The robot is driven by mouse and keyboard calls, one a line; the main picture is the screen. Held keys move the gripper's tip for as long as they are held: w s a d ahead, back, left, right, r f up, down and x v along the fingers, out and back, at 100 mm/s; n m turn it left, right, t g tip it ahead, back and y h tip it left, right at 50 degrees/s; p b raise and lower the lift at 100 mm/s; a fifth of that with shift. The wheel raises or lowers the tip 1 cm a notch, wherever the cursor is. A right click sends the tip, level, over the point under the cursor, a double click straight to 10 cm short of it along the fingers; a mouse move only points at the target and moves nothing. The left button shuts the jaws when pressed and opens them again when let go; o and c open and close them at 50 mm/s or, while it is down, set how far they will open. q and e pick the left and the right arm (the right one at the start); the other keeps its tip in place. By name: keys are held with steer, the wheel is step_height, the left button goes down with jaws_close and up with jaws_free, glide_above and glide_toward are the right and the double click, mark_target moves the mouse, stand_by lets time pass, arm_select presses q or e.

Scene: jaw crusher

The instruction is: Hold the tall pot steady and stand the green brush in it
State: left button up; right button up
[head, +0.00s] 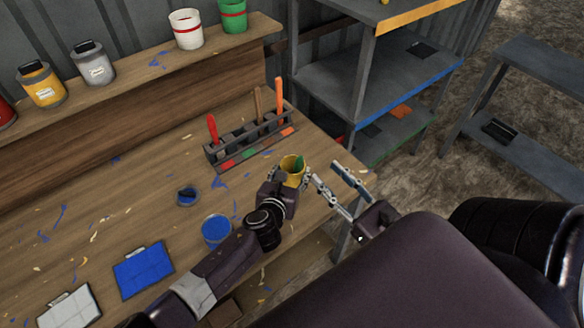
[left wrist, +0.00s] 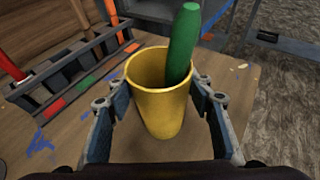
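The tall yellow pot (head: 291,164) stands upright near the table's right end; it also shows in the left wrist view (left wrist: 158,105). My left gripper (head: 291,177) has its fingers on both sides of the pot and looks shut on it; they also show in the left wrist view (left wrist: 160,98). The green brush (left wrist: 183,45) stands in the pot, leaning against the right side of the rim; its green end also shows in the head view (head: 299,162). Its lower end is hidden inside. My right gripper (head: 325,172) is open beyond the pot, its fingers spread and apart from the brush.
A grey rack (head: 245,140) with red, brown and orange handled tools stands behind the pot. A blue paint tin (head: 216,229) and a small blue-topped tin (head: 187,196) are to the left. The table's edge and a grey shelf unit (head: 375,70) are to the right.

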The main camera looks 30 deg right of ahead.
arm_select(q)
steer(key=o, duration=0.5)
